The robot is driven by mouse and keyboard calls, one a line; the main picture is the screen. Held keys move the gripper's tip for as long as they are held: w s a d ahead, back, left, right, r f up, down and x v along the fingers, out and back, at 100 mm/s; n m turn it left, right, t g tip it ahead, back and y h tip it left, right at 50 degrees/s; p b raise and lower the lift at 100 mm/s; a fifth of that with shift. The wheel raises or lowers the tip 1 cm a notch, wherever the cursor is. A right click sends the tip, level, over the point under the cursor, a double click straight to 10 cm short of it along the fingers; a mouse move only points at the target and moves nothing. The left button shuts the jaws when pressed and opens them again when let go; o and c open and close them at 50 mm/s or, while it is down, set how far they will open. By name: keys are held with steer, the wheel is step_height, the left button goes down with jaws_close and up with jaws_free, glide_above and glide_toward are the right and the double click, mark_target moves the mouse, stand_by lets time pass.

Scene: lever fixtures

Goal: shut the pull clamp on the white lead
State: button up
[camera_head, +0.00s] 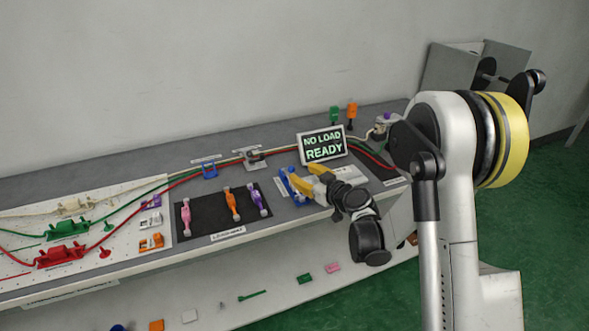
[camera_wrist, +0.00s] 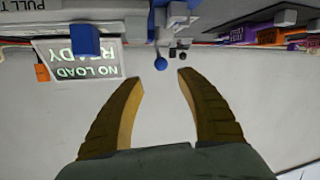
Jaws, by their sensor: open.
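My gripper (camera_head: 297,181) is open, its yellow fingers at the blue fixture (camera_head: 284,182) on the bench's front right part. In the wrist view my gripper (camera_wrist: 160,77) has its tips apart, and a blue ball-ended knob (camera_wrist: 160,63) shows just beyond the gap between them. I see nothing held. A label beginning "PULL" (camera_wrist: 272,17) shows in the wrist view. The white lead (camera_head: 150,180) runs along the back of the bench past a blue clamp (camera_head: 209,170) and a grey clamp (camera_head: 251,156). I cannot tell whether the pull clamp is open; my fingers partly cover the blue fixture.
A sign reading "NO LOAD READY" (camera_head: 324,146) stands just behind my gripper. Green (camera_head: 67,229) and red (camera_head: 60,255) connectors lie at the left. A black mat (camera_head: 208,220) holds pink, orange and purple levers. A lower shelf (camera_head: 225,295) carries small loose parts.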

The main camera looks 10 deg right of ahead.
steer(key=v, duration=0.4)
steer(key=shift+s+d, duration=0.1)
steer(key=shift+s, duration=0.1)
steer(key=s+r+m+g+h, duration=0.1)
steer(key=s+r+g, duration=0.1)
steer(key=s+r, duration=0.35)
steer(key=s+r+m+g+h, duration=0.1)
steer(key=s+r+g, duration=0.15)
steer(key=s, duration=0.55)
steer(key=s+d+m+g+h, duration=0.1)
steer(key=s+d+m+h, duration=0.1)
steer(key=s, duration=0.8)
steer(key=s+d+m+g+h, duration=0.1)
steer(key=s+d+m+h, duration=0.1)
steer(key=s, duration=0.8)
steer(key=shift+d+r+m+h, duration=0.25)
steer(key=shift+d+m, duration=0.35)
steer(key=shift+d, duration=0.5)
